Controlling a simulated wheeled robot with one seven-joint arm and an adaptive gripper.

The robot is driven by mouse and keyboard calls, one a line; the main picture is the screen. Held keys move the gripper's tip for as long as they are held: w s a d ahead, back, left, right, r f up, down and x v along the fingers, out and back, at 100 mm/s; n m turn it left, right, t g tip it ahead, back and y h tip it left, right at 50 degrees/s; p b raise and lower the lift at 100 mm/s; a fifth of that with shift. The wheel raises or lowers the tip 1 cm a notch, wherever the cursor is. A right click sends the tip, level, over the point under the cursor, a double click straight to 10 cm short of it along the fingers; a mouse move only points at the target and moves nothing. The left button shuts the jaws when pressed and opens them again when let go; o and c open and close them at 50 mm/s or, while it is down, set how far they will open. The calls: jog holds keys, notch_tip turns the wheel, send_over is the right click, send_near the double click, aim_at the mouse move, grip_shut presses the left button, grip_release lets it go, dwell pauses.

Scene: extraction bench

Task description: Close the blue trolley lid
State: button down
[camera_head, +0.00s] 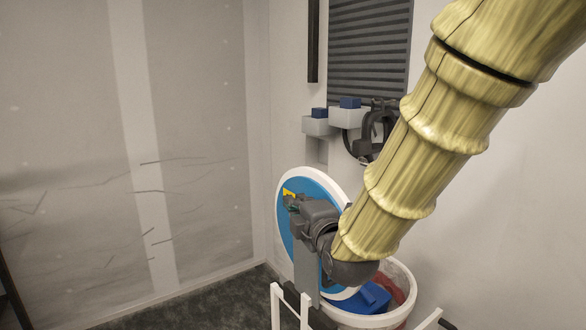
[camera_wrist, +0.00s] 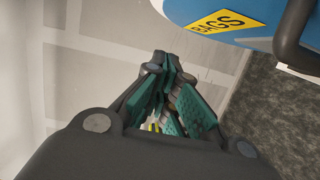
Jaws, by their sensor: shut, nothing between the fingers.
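The blue trolley lid (camera_head: 318,187), a blue disc with a white rim, stands raised and steeply tilted above the trolley bin (camera_head: 402,316). The bin's round white rim shows at the bottom of the head view, with the opening uncovered. In the wrist view the lid (camera_wrist: 195,9) fills the upper right, with a yellow "BAGS" label (camera_wrist: 228,22). My gripper (camera_head: 290,206) overlaps the lid's left part in the head view. In the wrist view my gripper (camera_wrist: 165,66) is shut and empty, its fingertips apart from the lid. Whether the gripper body touches the lid cannot be told.
A blue item and a red item (camera_head: 392,286) lie inside the bin. White frame bars (camera_head: 276,306) stand in front. Wall boxes with blue tops (camera_head: 349,117) and a dark bracket (camera_head: 374,130) are behind. Bare wall and dark floor (camera_head: 205,306) lie to the left.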

aim_at(294, 173)
jog(key=shift+n, duration=0.3)
jog(key=shift+w+a+r+p, duration=0.2)
jog(key=shift+w+r+p, duration=0.2)
jog(key=shift+w+p, duration=1.25)
jog(key=shift+w+a+r+p, duration=0.15)
jog(key=shift+w+r+p, duration=0.45)
jog(key=shift+w, duration=1.8)
jog(key=shift+w+a+r+p, duration=0.25)
jog(key=shift+w+p, duration=1.05)
jog(key=shift+w, duration=0.75)
jog(key=shift+d, duration=0.15)
